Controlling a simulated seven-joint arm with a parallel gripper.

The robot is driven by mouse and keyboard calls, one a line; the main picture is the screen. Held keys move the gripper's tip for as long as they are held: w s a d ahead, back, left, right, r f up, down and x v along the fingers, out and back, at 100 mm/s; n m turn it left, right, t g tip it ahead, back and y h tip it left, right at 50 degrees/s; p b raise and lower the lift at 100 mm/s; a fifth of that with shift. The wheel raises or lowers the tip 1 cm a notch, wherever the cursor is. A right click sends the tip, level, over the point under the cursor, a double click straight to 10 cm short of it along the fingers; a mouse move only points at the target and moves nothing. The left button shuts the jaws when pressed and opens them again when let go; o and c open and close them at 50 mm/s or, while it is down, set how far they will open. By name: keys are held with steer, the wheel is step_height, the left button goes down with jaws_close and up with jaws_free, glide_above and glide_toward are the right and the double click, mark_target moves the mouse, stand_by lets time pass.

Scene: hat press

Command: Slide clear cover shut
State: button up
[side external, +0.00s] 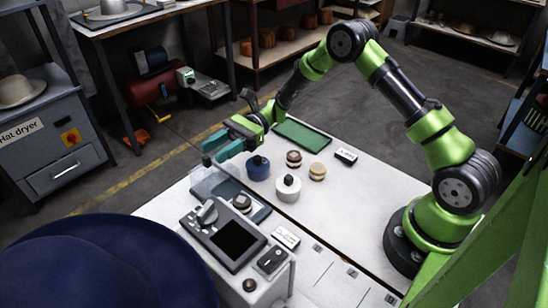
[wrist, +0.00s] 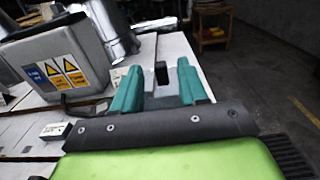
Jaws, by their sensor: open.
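A flat grey, see-through-looking panel (side external: 206,183), which seems to be the clear cover, lies at the left edge of the white table behind the control panel (side external: 225,232). My gripper (side external: 222,148) is above and just behind it, with teal fingers pointing left. In the wrist view, my gripper (wrist: 158,76) is open, its fingers on either side of a small black upright knob (wrist: 161,73). A grey surface shows under the knob. I cannot tell whether the fingers touch the knob or whether it belongs to the cover.
A blue pot (side external: 258,168), a white knobbed piece (side external: 288,188) and small round pieces stand on the table near my gripper. A green mat (side external: 302,135) lies behind. A large blue hat (side external: 105,265) fills the front left. A box with warning labels (wrist: 62,65) stands left in the wrist view.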

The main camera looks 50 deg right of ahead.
mark_target(206, 157)
steer(key=shift+a, duration=2)
jaws_close()
